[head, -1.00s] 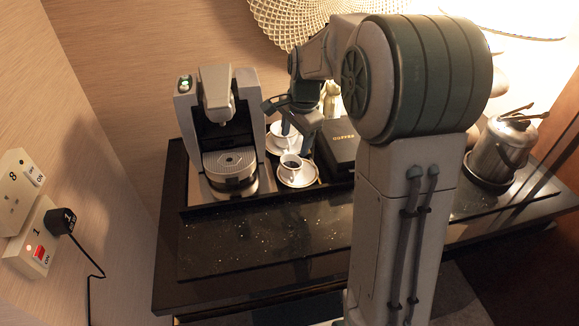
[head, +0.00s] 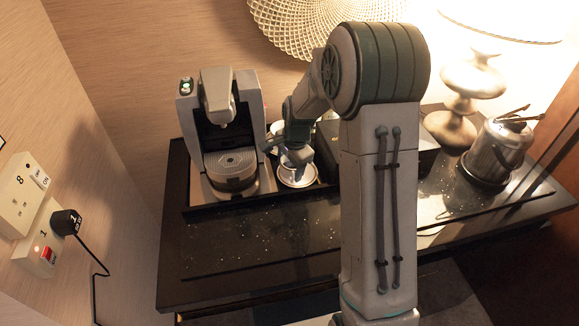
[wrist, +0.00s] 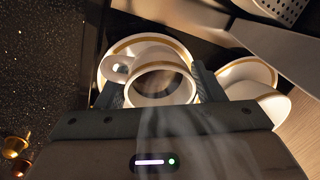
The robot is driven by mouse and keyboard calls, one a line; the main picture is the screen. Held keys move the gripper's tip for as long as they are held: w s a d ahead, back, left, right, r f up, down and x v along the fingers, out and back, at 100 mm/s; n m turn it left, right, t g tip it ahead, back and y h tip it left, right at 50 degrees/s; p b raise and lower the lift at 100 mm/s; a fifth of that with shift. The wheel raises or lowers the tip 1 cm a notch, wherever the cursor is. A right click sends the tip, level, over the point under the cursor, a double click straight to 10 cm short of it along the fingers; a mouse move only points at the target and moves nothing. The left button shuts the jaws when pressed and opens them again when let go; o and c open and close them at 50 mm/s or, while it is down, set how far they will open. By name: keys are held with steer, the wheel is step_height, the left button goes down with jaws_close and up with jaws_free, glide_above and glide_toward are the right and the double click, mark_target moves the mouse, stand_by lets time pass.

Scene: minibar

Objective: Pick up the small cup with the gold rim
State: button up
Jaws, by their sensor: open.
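The small white cup with the gold rim (wrist: 160,98) sits on its gold-edged saucer (wrist: 108,68) in the wrist view. My gripper (wrist: 157,84) is open, with one finger on each side of the cup. I cannot tell whether either finger touches it. In the head view my gripper (head: 291,160) is over the front saucer (head: 300,181) and hides most of the cup. A second white cup (wrist: 272,105) with a saucer (wrist: 250,70) is just right of my right finger in the wrist view; it is partly hidden in the head view.
A coffee machine (head: 222,130) stands close on the left. A dark box (head: 328,140) is partly hidden behind my arm. A metal ice bucket (head: 497,150) and a lamp (head: 460,100) stand at the right.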

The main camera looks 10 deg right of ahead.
steer(key=c, duration=0.7)
steer(key=shift+r, duration=0.25)
steer(key=shift+c, duration=0.2)
